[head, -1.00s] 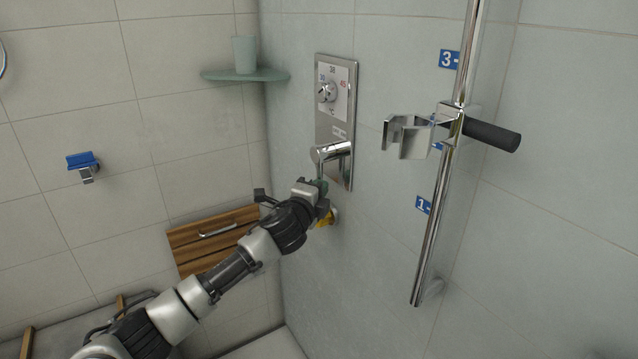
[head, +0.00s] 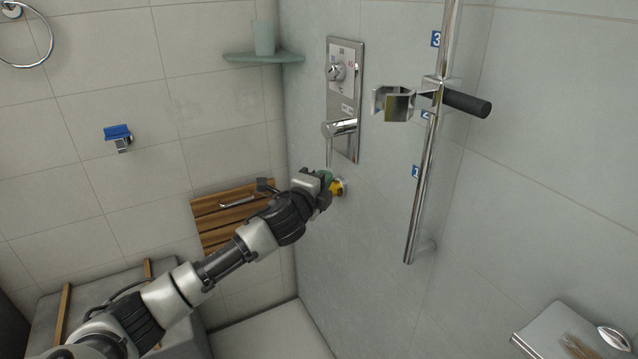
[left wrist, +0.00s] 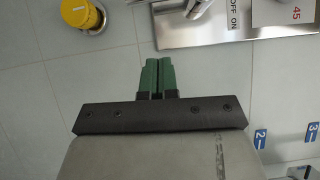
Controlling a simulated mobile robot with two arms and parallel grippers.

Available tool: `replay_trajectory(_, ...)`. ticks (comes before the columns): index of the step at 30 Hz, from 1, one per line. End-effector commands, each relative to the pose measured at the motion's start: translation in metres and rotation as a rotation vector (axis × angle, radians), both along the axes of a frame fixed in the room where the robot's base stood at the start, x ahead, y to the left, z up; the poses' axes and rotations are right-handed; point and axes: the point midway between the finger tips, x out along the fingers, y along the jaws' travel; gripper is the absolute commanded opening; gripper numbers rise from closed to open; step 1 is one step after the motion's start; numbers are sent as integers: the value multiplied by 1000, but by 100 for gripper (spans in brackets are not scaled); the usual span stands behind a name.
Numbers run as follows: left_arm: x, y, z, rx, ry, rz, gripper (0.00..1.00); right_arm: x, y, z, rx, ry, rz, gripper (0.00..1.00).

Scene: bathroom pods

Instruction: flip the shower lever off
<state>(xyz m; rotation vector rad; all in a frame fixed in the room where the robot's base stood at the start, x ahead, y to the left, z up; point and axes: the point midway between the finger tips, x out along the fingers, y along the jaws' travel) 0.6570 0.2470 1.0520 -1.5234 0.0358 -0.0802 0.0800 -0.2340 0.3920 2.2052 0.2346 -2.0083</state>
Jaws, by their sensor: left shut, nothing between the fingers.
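The shower panel (head: 345,85) is a tall chrome plate on the wall, with a round dial above and the chrome shower lever (head: 340,128) below. A thin handle hangs down from the lever. In the left wrist view the lever (left wrist: 198,8) is cut by the top edge, beside the OFF/ON label (left wrist: 233,14). My left gripper (head: 327,177) is just below the lever handle in the head view; I cannot tell whether they touch. Its green fingers (left wrist: 157,63) are shut with nothing between them, apart from the lever in the wrist view. My right gripper is not in view.
A yellow-capped wall fitting (head: 336,188) is close to my left gripper. A chrome rail (head: 425,180) with a shower holder (head: 394,103) stands to the right. A corner shelf (head: 262,57) holds a cup (head: 264,38). A folded wooden seat (head: 225,210) is on the left wall.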

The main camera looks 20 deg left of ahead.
Motion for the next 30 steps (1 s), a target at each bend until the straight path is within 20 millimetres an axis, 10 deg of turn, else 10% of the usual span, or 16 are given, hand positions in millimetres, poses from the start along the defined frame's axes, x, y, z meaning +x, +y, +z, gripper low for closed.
replay_trajectory(12,-57,-13,13,15,-17,0,0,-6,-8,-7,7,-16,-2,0)
replay_trajectory(30,-53,-9,-9,-21,28,13,0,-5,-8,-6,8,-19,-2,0)
